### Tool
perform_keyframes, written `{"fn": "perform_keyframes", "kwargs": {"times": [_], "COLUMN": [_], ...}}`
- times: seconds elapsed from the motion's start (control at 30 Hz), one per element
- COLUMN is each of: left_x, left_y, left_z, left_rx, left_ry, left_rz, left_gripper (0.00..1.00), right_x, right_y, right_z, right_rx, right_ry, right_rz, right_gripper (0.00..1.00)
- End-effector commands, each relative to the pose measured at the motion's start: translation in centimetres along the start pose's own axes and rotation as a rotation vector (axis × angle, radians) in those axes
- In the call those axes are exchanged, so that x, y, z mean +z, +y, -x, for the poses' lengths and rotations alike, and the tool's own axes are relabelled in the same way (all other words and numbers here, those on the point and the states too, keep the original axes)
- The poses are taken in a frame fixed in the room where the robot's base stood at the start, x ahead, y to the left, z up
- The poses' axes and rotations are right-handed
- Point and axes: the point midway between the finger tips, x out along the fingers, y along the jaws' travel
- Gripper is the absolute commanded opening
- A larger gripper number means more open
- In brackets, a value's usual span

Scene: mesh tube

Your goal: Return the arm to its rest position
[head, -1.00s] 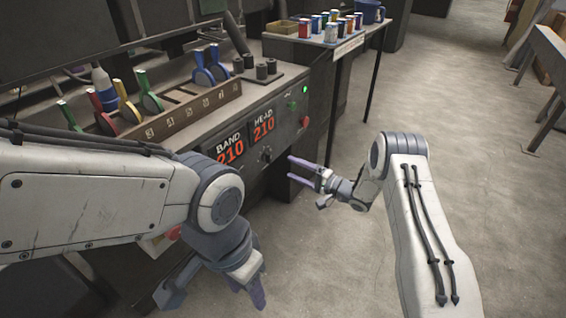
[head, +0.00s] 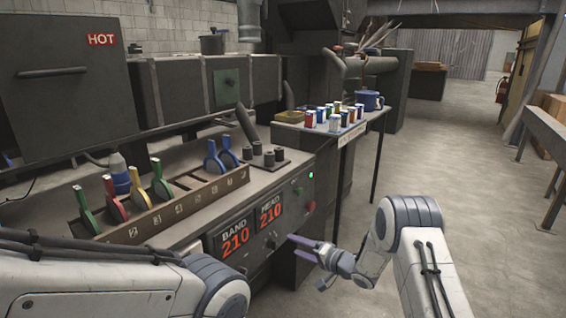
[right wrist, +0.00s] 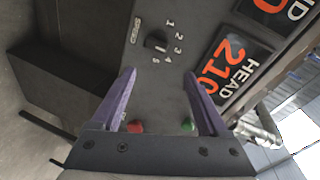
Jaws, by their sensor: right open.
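My right gripper (head: 306,249) is open and empty in front of the machine's front panel, near the lower right of the two displays. In the right wrist view its two purple fingers (right wrist: 160,100) stand apart with nothing between them. Beyond them are the speed knob (right wrist: 156,40), a red button (right wrist: 136,126), a green button (right wrist: 187,124) and the HEAD display (right wrist: 232,62). In the head view, my left arm comes in at the lower left, and its gripper is outside the picture.
A numbered rack (head: 165,215) with colored-handled tools stands on the machine top. A side table (head: 318,128) holds several small cans and a blue pot (head: 369,100). A dark cabinet marked HOT (head: 70,85) is at upper left. Open floor (head: 480,215) lies to the right.

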Motion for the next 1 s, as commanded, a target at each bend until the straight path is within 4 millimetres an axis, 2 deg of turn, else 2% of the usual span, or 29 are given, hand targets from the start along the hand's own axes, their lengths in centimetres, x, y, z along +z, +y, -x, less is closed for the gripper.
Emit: {"fn": "perform_keyframes", "kwargs": {"times": [0.03,0.13,0.27,0.37,0.47,0.6,0.8,1.0], "left_x": [0.0,0.0,0.0,0.0,0.0,0.0,0.0,0.0], "left_y": [0.0,0.0,0.0,0.0,0.0,0.0,0.0,0.0], "left_z": [0.0,0.0,0.0,0.0,0.0,0.0,0.0,0.0], "left_rx": [0.000,0.000,0.000,0.000,0.000,0.000,0.000,0.000], "left_ry": [0.000,0.000,0.000,0.000,0.000,0.000,0.000,0.000], "left_rz": [0.000,0.000,0.000,0.000,0.000,0.000,0.000,0.000], "left_gripper": [0.50,0.50,0.50,0.50,0.50,0.50,0.50,0.50], "right_x": [0.2,1.1,3.8,7.2,11.6,18.4,25.6,30.9], "right_y": [-2.6,-5.7,-9.3,-11.6,-13.3,-14.7,-15.3,-15.6], "right_z": [-0.9,-1.0,1.1,4.4,8.8,16.3,24.9,32.0], "right_rx": [0.069,0.242,0.461,0.616,0.748,0.870,0.907,0.865], "right_ry": [0.019,0.045,0.015,-0.062,-0.192,-0.437,-0.754,-1.028], "right_rz": [0.099,0.276,0.468,0.586,0.682,0.782,0.853,0.898], "right_gripper": [0.78,0.78,0.78,0.78,0.78,0.78,0.78,0.78]}}
